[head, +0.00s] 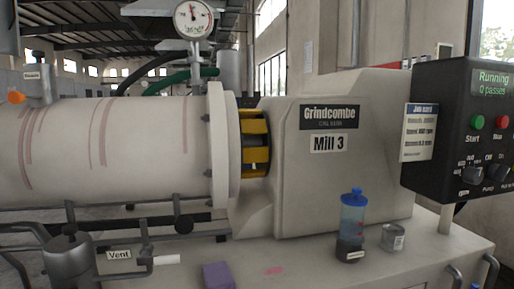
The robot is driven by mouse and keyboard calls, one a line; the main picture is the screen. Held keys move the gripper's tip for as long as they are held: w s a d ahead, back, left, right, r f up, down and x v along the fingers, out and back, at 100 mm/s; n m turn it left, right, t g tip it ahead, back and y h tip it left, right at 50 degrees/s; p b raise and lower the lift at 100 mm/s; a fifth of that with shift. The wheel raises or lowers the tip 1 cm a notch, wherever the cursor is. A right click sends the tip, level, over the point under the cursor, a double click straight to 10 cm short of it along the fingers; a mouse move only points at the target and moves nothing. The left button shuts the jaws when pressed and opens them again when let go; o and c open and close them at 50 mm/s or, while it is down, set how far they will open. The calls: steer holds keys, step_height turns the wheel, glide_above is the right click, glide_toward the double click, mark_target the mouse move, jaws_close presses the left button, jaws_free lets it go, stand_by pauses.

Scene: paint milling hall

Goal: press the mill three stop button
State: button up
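The mill (345,180) is a large beige machine with a plate reading "Mill 3". Its black control box (435,140) is at the right edge of the head view and is partly cut off. A red button (502,121) sits on its face; the label below it is too small to read surely. To its left is a green button (476,121) labelled "Start". A display (491,82) above them reads "Running" and what looks like "0 passes". My gripper is not in view.
Knobs (473,175) sit below the buttons. A job card (418,132) hangs left of the box. A blue-topped bottle (352,225) and a small can (393,237) stand on the machine's base, with a purple block (217,275) further left. A post (446,217) stands under the box.

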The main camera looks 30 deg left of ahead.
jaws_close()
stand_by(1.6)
